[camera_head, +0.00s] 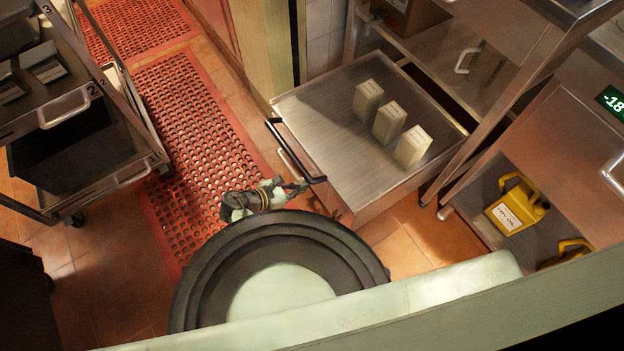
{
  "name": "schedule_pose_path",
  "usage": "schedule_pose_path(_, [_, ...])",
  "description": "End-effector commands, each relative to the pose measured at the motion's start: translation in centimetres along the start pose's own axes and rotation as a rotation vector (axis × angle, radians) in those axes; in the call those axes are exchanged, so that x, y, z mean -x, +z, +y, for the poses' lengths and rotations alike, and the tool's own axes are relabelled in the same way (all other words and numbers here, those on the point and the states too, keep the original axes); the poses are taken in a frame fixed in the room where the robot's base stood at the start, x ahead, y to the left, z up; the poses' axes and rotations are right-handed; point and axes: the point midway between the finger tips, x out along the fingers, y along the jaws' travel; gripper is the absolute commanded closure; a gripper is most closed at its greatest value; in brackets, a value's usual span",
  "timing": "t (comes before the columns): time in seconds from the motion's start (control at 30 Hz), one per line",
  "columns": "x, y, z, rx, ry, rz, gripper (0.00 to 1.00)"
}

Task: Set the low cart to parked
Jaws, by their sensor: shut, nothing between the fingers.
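My gripper (300,187) is shut and empty at the near lower end of this handle. I cannot tell whether it touches the bar. Three pale labelled cartons (389,121) stand upright in a row on the top. The unit's wheels and any parking mark are not visible.
A tiered trolley (75,205) on castors stands at left. A red perforated mat (190,130) covers the floor between. The steel rack (520,75) and a yellow oil jug (517,204) on a right-hand shelf are close. Tiled floor (425,230) shows below the unit.

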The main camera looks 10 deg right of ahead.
Motion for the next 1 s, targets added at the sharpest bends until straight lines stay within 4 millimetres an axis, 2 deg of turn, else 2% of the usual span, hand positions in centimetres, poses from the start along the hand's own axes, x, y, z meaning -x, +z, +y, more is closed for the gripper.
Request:
schedule_pose_path(0.1, [-2.0, 0.8, -0.1, -0.003, -0.003, 0.0, 1.0])
schedule_pose_path(0.3, [-3.9, 1.8, 0.0, -0.002, -0.001, 0.001, 1.0])
schedule_pose_path(0.83, [-4.4, 2.1, 0.0, -0.002, 0.001, 0.001, 1.0])
schedule_pose_path(1.0, [-5.5, 2.8, 0.0, -0.003, -0.001, 0.0, 1.0])
